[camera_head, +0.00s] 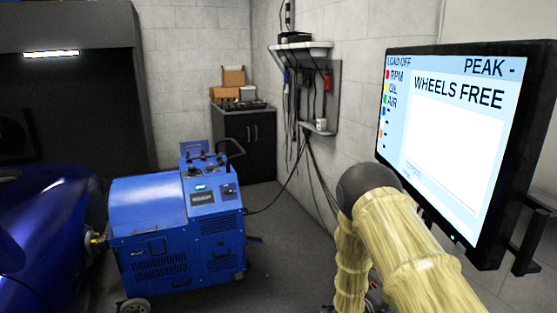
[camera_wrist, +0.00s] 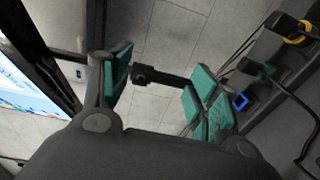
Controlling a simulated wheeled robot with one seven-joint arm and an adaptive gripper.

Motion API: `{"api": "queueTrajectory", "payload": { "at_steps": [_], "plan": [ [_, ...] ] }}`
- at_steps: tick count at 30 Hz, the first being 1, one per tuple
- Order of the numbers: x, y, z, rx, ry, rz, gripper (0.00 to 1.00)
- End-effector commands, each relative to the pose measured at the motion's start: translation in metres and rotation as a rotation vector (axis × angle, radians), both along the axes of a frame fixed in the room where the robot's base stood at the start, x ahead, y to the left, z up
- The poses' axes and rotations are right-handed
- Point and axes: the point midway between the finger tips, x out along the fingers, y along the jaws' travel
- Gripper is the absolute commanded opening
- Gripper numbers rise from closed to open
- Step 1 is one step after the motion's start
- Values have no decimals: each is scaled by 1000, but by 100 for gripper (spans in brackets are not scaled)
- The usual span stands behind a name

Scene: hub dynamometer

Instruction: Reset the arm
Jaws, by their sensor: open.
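My arm (camera_head: 405,235), in a pale yellow cover, rises at the lower right of the head view, in front of the wall and below the screen. My gripper (camera_wrist: 160,90) shows in the wrist view with its two green-padded fingers spread apart. Nothing is held between the pads. A dark bar with a small knob appears in the gap, but I cannot tell how far behind the fingers it is. In the head view the gripper is mostly hidden behind the arm.
A monitor (camera_head: 455,130) reading "WHEELS FREE" stands close to my arm at the right. A blue dynamometer unit (camera_head: 180,235) stands at left centre beside a blue car (camera_head: 45,240). A dark cabinet (camera_head: 243,145) and a wall shelf (camera_head: 300,47) with hanging cables are behind. Grey floor lies between.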

Motion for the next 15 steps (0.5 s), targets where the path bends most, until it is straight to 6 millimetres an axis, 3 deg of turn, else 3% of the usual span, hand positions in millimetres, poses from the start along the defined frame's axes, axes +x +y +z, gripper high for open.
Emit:
{"api": "queueTrajectory", "payload": {
  "at_steps": [10, 15],
  "plan": [
    [-32, 5, -49, 174, -17, 113, 61],
    [-63, 16, -87, 337, -16, 176, 61]
  ]
}}
